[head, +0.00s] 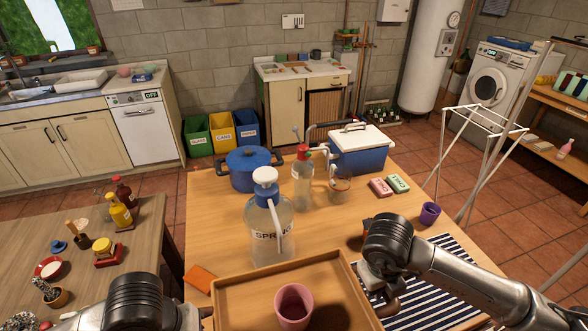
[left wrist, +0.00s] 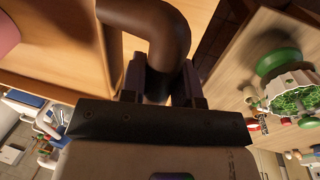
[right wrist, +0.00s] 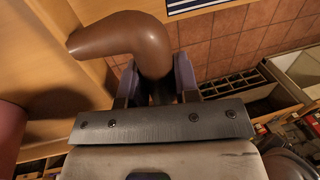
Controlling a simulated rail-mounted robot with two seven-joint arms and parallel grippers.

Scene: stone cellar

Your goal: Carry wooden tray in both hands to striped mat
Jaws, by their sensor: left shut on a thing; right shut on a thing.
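The wooden tray (head: 340,272) is at the bottom of the head view, with a pink cup (head: 293,306) standing in it. The striped mat (head: 440,285) lies on the table to the right of the tray, partly hidden by my right arm. My right gripper (head: 385,300) is shut on the tray's right handle, a brown curved bar in the right wrist view (right wrist: 145,45). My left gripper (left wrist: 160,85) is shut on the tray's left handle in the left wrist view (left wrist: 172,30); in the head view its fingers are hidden. Whether the tray touches the table I cannot tell.
A spray bottle (head: 270,225) stands just behind the tray. Behind it are a blue pot (head: 245,172), a clear pump bottle (head: 303,185) and a blue cooler (head: 358,155). A purple cup (head: 430,213) stands behind the mat. An orange sponge (head: 200,279) lies left of the tray.

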